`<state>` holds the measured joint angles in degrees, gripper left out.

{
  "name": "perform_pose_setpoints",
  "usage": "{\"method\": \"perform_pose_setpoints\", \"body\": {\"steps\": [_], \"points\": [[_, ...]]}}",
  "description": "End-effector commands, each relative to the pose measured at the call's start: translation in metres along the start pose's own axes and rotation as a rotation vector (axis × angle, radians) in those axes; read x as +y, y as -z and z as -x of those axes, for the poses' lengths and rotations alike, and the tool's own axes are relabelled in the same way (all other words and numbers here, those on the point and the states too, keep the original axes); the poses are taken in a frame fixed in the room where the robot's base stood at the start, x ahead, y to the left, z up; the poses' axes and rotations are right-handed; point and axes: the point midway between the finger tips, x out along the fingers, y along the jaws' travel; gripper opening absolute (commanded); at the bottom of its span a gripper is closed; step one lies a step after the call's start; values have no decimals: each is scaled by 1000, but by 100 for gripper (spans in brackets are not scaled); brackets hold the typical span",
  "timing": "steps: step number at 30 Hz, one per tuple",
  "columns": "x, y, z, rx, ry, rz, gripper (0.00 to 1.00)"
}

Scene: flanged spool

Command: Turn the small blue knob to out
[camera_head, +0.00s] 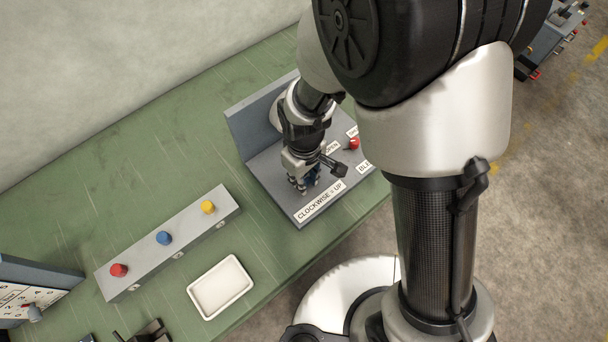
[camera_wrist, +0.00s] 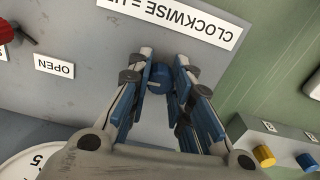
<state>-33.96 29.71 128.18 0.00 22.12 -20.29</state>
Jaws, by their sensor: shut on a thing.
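The small blue knob (camera_wrist: 159,75) stands on the grey panel, between the fingertips of my gripper (camera_wrist: 160,80) in the wrist view. The blue-padded fingers are shut on it from both sides. Its pointer or mark does not show clearly, so I cannot tell its setting. In the head view my gripper (camera_head: 303,187) reaches down to the grey panel (camera_head: 280,190) near its front edge, and the knob cannot be told from the fingers there. A white label (camera_wrist: 178,14) starting "CLOCKWISE =" lies just beyond the knob.
A red knob (camera_head: 353,144) and an "OPEN" label (camera_wrist: 54,67) are on the same panel. A white dial (camera_wrist: 28,163) shows partly. A grey strip (camera_head: 135,262) with red, blue and yellow knobs and a white tray (camera_head: 220,287) stand left on the green table (camera_head: 90,160).

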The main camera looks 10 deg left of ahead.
Motion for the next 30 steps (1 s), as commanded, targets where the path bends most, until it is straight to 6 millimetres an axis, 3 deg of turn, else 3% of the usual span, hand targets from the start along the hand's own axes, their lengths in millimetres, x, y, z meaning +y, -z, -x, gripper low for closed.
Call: {"method": "perform_pose_setpoints", "body": {"steps": [30], "points": [[0,0,0,0,0,966,0]]}}
